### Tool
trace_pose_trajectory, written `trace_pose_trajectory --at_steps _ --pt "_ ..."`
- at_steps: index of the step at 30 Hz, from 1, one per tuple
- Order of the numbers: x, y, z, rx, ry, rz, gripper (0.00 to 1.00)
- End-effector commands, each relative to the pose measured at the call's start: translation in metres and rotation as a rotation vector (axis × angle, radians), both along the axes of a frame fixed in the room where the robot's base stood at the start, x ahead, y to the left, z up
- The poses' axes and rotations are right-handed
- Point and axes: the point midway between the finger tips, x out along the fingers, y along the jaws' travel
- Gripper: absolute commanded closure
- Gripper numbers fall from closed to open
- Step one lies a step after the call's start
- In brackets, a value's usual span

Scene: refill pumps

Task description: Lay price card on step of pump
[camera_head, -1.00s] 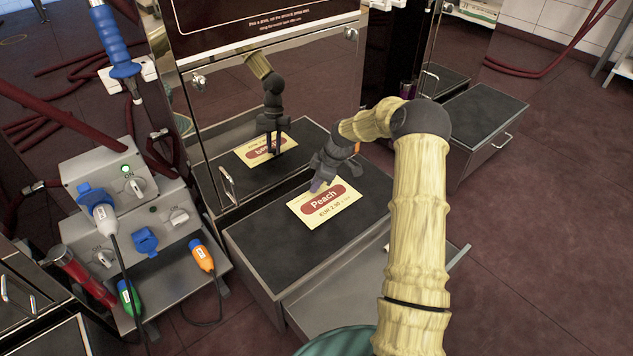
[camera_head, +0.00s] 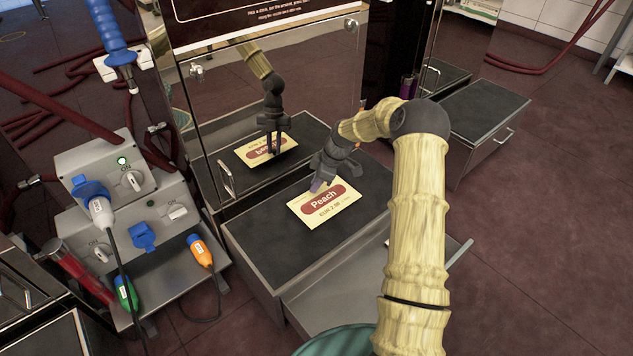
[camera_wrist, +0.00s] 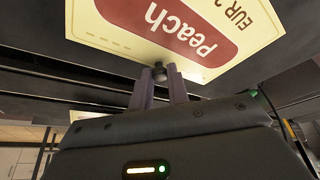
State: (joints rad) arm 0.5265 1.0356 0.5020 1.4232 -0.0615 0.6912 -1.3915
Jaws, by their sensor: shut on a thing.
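The price card (camera_head: 324,204) is pale yellow with a red label reading "Peach" and a EUR price. It is over the dark top of the pump's step (camera_head: 272,248), face up in the head view; whether it touches the step I cannot tell. My gripper (camera_head: 317,184) is shut on the card's far edge. In the wrist view, the card (camera_wrist: 183,32) reaches out past the two fingers of my gripper (camera_wrist: 160,78). The mirror-like pump front (camera_head: 285,80) behind the step reflects the card and my gripper.
A grey socket box (camera_head: 135,215) with blue, green and orange plugs stands left of the step. An open drawer or lower ledge (camera_head: 335,290) juts out in front. Another step (camera_head: 475,115) stands to the right, with bare floor beyond.

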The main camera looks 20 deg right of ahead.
Motion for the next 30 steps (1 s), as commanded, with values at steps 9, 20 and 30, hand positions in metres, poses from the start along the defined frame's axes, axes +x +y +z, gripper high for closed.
trace_pose_trajectory --at_steps 9,20,30 --pt "0.0 0.0 -0.007 0.0 0.0 0.0 0.98" --pt "0.0 0.0 -0.014 0.0 0.0 0.0 0.98" --pt "0.0 0.0 -0.015 0.0 0.0 0.0 0.58"
